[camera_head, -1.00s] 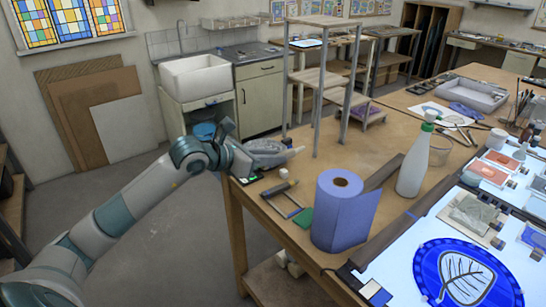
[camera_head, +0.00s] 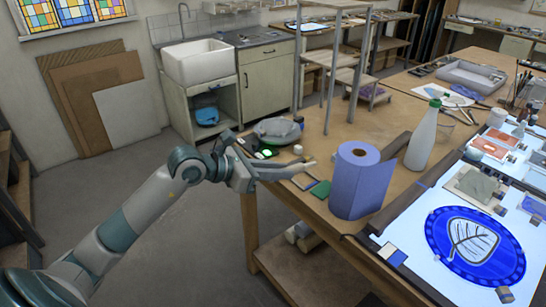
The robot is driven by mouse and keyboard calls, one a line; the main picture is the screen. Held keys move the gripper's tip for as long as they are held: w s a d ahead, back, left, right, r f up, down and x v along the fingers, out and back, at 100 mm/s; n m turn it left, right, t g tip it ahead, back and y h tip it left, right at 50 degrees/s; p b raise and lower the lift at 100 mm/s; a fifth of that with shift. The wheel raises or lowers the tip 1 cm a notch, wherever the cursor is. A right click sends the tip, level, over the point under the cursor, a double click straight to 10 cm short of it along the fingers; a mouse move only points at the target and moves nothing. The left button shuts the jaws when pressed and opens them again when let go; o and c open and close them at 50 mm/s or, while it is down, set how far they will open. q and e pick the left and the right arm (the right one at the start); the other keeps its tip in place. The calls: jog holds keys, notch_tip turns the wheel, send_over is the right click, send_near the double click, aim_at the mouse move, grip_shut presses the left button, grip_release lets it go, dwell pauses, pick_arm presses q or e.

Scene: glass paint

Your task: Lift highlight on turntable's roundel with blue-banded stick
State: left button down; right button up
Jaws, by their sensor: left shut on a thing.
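My left gripper (camera_head: 290,170) reaches in from the left over the near-left edge of the wooden bench. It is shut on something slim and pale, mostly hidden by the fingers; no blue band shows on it. A blue roundel (camera_head: 444,238) with a pale leaf and dark veins lies on the bright panel at the lower right, well away from the gripper. I cannot tell whether a turntable is under it. A grey round object (camera_head: 277,130) sits on the bench behind the gripper. I cannot make out any highlight on the roundel. My right gripper is out of view.
A shelf rack (camera_head: 331,75) rises behind.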

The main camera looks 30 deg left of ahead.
pick_arm(q)
jog(key=s+d+f+m+g+h+b, duration=0.1)
jog(key=s+d+f+m+g+h, duration=0.2)
jog(key=s+d, duration=0.6)
jog(key=shift+s+d+f+m+h, duration=0.25)
jog(key=shift+s+f+m, duration=0.35)
jog(key=shift+s+f, duration=0.35)
jog(key=shift+a, duration=0.1)
